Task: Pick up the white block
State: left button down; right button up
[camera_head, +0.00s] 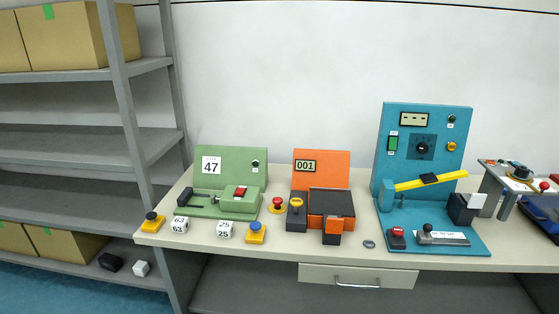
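Several white blocks are in view. One white block (141,268) sits on the lowest grey shelf at the left, beside a black block. Two white cubes with dark numbers stand near the table's front edge: one (180,225) seems to read 63, the other (225,230) reads 25. A small white block-like piece (478,201) shows at the right side of the teal gate device, on or behind a dark holder. I cannot tell which one the task means. Neither of my grippers is in view.
The beige table (280,246) carries a green device (230,165), an orange device (321,168) and the teal device (388,165) with a yellow bar. A drawer (358,276) is below. A grey shelf rack (75,141) holds cardboard boxes.

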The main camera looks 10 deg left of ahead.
aim_at(225, 229)
jog(key=i+j, duration=0.2)
jog(key=i, duration=0.15)
jog(key=i+j+u, duration=0.1)
jog(key=u, duration=0.25)
jog(key=i+u, duration=0.25)
jog(key=u, duration=0.15)
jog(key=i+u, duration=0.2)
jog(key=u, duration=0.15)
